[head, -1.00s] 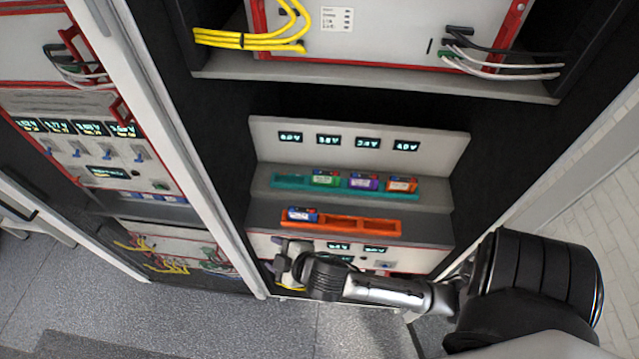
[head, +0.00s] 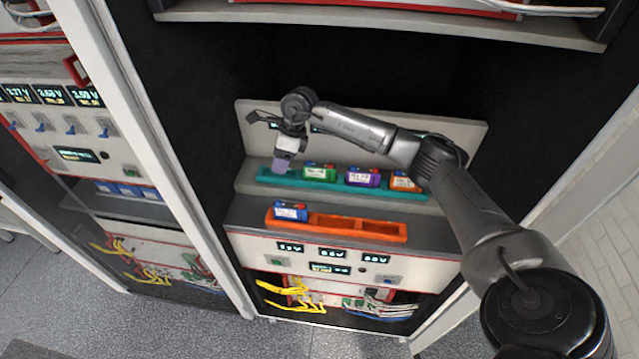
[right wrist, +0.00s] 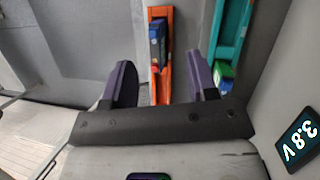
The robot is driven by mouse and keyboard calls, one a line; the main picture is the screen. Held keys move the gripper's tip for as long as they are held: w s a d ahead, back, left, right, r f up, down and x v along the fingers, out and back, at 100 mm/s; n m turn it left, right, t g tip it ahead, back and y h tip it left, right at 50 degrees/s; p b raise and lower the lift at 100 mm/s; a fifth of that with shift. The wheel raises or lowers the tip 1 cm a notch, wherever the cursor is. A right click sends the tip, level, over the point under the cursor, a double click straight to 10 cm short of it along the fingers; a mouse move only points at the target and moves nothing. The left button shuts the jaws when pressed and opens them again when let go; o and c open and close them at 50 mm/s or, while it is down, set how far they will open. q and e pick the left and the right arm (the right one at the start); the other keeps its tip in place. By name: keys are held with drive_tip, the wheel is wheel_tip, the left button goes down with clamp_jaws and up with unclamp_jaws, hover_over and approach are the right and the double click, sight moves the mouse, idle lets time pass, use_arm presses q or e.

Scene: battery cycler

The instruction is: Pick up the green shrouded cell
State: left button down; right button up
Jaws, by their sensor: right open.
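The green shrouded cell (head: 319,173) sits in the teal tray (head: 262,176) on the upper step of the cycler, left of a purple cell (head: 362,178) and an orange cell (head: 403,182). My right gripper (head: 281,165) is open and empty, in front of the teal tray's left end, left of the green cell. In the right wrist view the gripper's two purple fingers (right wrist: 162,82) are spread apart. The green cell (right wrist: 223,72) shows there partly hidden behind the right-hand finger, outside the gap. My left gripper is not in view.
An orange tray (head: 362,229) on the lower step holds a blue cell (head: 290,211) at its left end; its other slots look empty. A display panel (head: 455,142) rises behind the teal tray. A shelf (head: 400,22) overhangs above. My right forearm passes over the tray's right end.

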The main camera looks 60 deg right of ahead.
drive_tip(key=s+d+r+m+g+h+b, duration=0.1)
drive_tip(key=s+d+h, duration=0.1)
drive_tip(key=d, duration=0.4)
drive_tip(key=s+d+r+g+h+b, duration=0.1)
drive_tip(key=s+d+g, duration=0.15)
drive_tip(key=d, duration=0.25)
hover_over(321, 165)
drive_tip(key=shift+t, duration=0.35)
drive_tip(key=f, duration=0.6)
drive_tip(key=shift+s+a+f, duration=0.15)
drive_tip(key=shift+a, duration=0.05)
drive_tip(key=shift+f, duration=0.9)
drive_tip(key=shift+d+f, duration=0.1)
drive_tip(key=shift+f, duration=2.5)
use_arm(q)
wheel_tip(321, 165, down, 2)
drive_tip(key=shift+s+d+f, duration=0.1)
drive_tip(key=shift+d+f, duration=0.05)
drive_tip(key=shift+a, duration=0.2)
use_arm(e)
clamp_jaws()
drive_tip(key=shift+r, duration=0.1)
